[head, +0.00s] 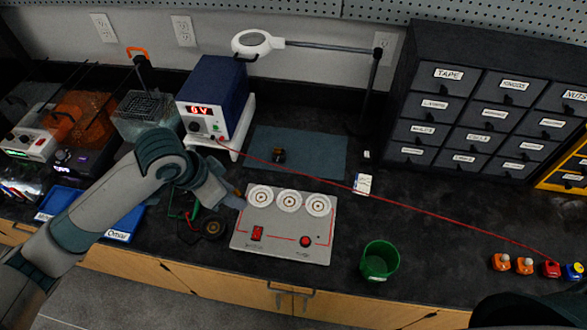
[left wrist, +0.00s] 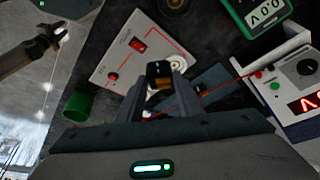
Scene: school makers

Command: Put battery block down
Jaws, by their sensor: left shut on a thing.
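My left gripper (head: 235,199) is over the upper left edge of the grey panel with three white round dials (head: 289,202). In the left wrist view my left gripper (left wrist: 160,88) is shut on a small black block with an amber part (left wrist: 158,70), which looks like the battery block. The held block is mostly hidden in the head view. A similar dark block (head: 279,156) lies on the blue-grey mat (head: 325,150) behind the panel. My right gripper appears to show small at the upper left of the left wrist view (left wrist: 58,32); its jaws are unclear.
A power supply (head: 212,98) stands behind the gripper, with a red lead running right across the bench. A green cup (head: 379,261) stands right of the panel. Dark drawers (head: 480,100) stand at the back right. Several small coloured blocks (head: 525,266) sit at far right.

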